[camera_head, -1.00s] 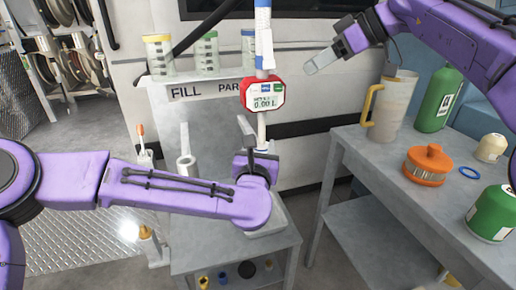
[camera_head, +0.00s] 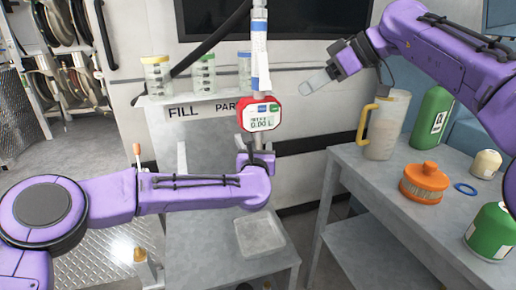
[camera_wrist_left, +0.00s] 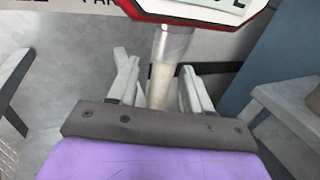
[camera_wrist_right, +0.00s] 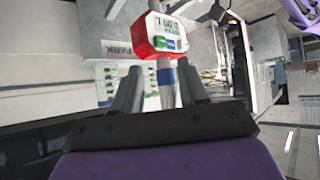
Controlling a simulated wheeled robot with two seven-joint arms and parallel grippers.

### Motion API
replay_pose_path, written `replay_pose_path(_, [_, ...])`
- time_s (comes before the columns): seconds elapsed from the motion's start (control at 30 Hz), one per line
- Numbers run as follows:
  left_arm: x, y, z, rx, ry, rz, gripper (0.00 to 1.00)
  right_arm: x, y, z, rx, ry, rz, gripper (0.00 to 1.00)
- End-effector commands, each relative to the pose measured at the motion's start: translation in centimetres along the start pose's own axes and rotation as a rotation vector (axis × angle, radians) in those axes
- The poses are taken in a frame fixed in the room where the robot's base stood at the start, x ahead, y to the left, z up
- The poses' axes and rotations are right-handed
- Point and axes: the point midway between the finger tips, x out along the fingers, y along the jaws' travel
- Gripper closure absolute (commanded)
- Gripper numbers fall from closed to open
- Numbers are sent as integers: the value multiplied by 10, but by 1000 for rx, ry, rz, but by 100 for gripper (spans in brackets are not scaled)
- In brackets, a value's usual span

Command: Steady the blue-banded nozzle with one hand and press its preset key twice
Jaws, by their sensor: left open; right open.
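The nozzle has a red-rimmed meter (camera_head: 261,116) with a lit display, a blue key (camera_head: 262,108) and a green key beside it. My left gripper (camera_head: 258,147) is open just below the meter. In the left wrist view the nozzle's pale tube (camera_wrist_left: 165,75) stands between its open fingers (camera_wrist_left: 158,82); contact cannot be told. My right gripper (camera_head: 308,88) is open and empty, up and right of the meter. The meter (camera_wrist_right: 165,34) and its keys also show in the right wrist view.
A shelf marked FILL (camera_head: 184,112) holds several clear containers behind the nozzle. On the right, a grey table (camera_head: 370,185) carries a jug (camera_head: 386,130), green bottle (camera_head: 430,118) and orange-capped filter (camera_head: 425,182). An empty tray (camera_head: 260,236) lies below my left gripper.

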Motion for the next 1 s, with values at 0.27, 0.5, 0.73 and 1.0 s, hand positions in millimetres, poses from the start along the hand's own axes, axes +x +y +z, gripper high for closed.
replay_pose_path(0.27, [0,0,0,0,0,0,100,0,0,0,0,0,0,57])
replay_pose_path(0.5, [0,0,0,1,0,0,100,0,0,0,0,0,0,100])
replay_pose_path(0.73, [0,0,0,1,0,0,100,0,0,0,0,0,0,100])
replay_pose_path(1.0, [0,0,0,1,0,0,100,0,0,0,0,0,0,100])
